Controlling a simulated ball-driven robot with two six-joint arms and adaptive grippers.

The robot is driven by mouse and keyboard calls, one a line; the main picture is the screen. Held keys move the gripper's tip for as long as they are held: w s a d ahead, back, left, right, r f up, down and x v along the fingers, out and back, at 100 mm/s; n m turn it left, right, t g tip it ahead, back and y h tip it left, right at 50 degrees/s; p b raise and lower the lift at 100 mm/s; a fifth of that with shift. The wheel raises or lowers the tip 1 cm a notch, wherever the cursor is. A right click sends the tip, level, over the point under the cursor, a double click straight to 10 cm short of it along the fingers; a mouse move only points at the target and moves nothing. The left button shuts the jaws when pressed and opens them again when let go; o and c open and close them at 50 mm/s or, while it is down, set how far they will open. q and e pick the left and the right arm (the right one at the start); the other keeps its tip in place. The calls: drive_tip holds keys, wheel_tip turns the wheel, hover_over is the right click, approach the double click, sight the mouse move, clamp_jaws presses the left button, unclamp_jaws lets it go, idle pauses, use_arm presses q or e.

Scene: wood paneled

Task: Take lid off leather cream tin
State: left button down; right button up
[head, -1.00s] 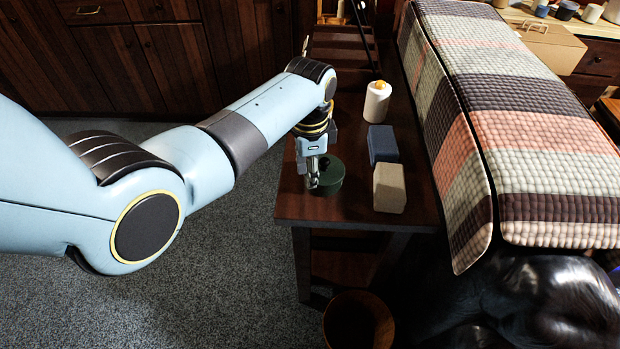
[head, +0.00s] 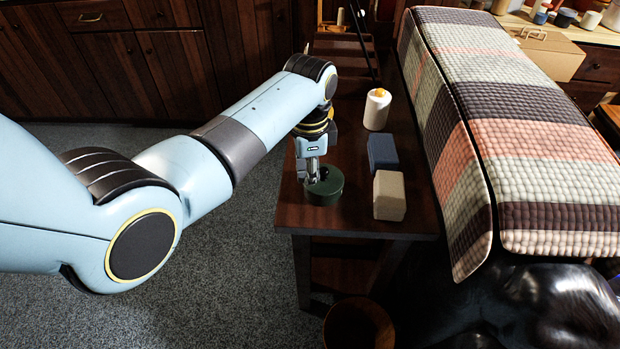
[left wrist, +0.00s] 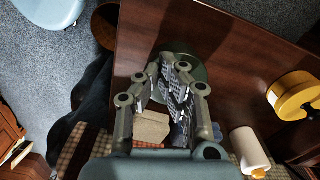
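A round dark green tin (head: 326,190) stands upright near the front left corner of the dark wooden table. It also shows in the left wrist view (left wrist: 190,60), partly behind the fingers. My left gripper (head: 312,176) points down at the tin's left rear edge, its fingertips overlapping the tin in the head view. In the left wrist view the gripper (left wrist: 168,76) looks partly open, with a narrow gap between the pads and nothing seen held. Contact with the tin is unclear, and the seam of its lid is not distinct. My right gripper is out of view.
A checked padded surface (head: 530,130) lies further right. The table's front and left edges are close to the tin.

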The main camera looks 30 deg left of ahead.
use_arm(q)
drive_tip(key=w+d+r+b, duration=0.2)
drive_tip(key=w+d+r, duration=0.4)
drive_tip(key=d+r, duration=0.2)
drive_tip(key=shift+w+d+r, duration=0.2)
drive_tip(key=shift+w+d, duration=0.1)
drive_tip(key=shift+d, duration=0.55)
drive_tip(key=c, duration=2)
unclamp_jaws()
drive_tip(key=o, duration=1.6)
